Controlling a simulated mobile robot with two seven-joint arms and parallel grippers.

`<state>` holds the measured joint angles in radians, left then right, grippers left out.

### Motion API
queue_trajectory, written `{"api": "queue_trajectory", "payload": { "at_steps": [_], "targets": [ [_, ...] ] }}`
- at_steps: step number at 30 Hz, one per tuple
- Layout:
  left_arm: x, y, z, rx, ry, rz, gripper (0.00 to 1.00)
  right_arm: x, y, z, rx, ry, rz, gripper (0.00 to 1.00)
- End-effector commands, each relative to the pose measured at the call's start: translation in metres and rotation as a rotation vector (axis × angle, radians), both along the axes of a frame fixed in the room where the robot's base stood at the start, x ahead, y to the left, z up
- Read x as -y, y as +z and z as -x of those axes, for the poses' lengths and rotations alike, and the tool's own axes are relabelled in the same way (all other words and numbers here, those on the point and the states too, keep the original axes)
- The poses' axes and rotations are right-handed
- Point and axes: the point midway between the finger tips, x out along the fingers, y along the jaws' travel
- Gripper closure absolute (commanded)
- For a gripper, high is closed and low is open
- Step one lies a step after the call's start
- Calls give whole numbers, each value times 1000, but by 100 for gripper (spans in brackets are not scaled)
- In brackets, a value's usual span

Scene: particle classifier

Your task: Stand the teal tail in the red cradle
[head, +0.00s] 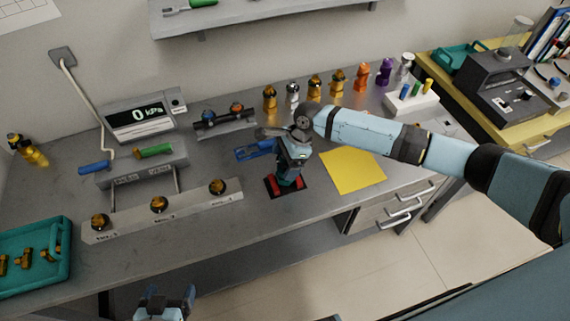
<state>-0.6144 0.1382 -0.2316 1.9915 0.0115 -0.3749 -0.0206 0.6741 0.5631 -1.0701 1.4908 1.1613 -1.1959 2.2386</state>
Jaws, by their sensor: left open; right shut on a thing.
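The red cradle (272,187) sits on a dark base on the grey bench, near the front edge and left of a yellow sheet. My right gripper (291,163) points down over the cradle and is shut on the teal tail (287,178). The tail is roughly upright, with its lower end at the cradle between the red parts. The gripper hides its upper part, and I cannot tell whether it is fully seated. My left gripper (165,301) is open and empty at the bottom of the view, in front of the bench.
A blue stand (255,150) lies just behind the cradle. A labelled rail (130,226) with amber-topped fittings is to the left, and a teal tray (62,272) is at far left. The yellow sheet (352,170) is bare. Several bottles stand along the back.

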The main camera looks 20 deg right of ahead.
Motion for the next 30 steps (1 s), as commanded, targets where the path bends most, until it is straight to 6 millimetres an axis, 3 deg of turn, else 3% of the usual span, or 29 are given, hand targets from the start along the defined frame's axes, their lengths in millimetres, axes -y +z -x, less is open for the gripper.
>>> {"api": "queue_trajectory", "payload": {
  "at_steps": [4, 15, 16, 17, 26, 30],
  "targets": [
    [0, 0, 0, -1, 0, 0, 13, -1, -20, -1, 1, 0, -1, 76],
    [0, 2, 1, -1, 0, 0, 13, -1, -24, -1, 1, 0, -2, 76],
    [0, 2, 1, -1, 0, 0, 13, 0, -26, 0, 0, 0, -1, 7],
    [0, 1, 1, -1, 0, 0, 13, 0, -26, 0, 0, 0, -1, 1],
    [0, -1, 1, -1, 0, 0, 13, 0, -23, 0, 1, 1, 0, 0],
    [0, -1, 1, -1, 0, 1, 13, 8, -6, -1, 2, 0, -1, 0]
  ]
}}
